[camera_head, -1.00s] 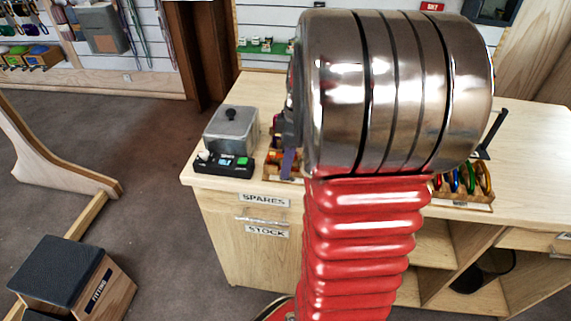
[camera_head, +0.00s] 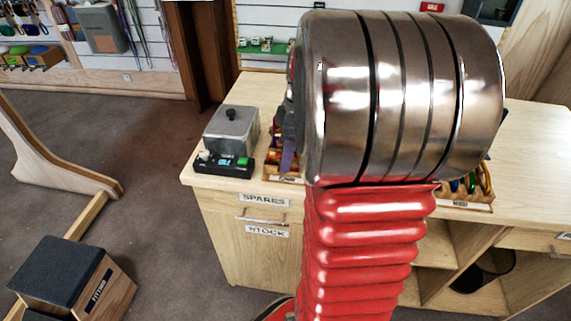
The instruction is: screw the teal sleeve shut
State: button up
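The teal sleeve is not visible; my own arm's large metal joint and red ribbed section block the middle of the view. A dark grey piece with a purple strip, which looks like part of my gripper (camera_head: 288,145), juts out left of the metal joint, over the counter. Its fingertips are hidden, so I cannot tell whether it is open, shut or holding anything.
Behind the gripper is a partly hidden tray; a tray of coloured carabiners (camera_head: 468,197) is at right. A padded wooden box (camera_head: 65,275) stands on the floor.

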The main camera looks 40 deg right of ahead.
jog(key=shift+r, duration=0.4)
jog(key=shift+w+d, duration=0.45)
jog(key=shift+d, duration=0.1)
dwell(0.4)
jog(key=shift+f, duration=1.45)
jog(key=shift+s+a, duration=0.5)
jog(key=shift+r, duration=1.45)
jog(key=shift+w+d, duration=0.45)
jog(key=shift+d, duration=0.1)
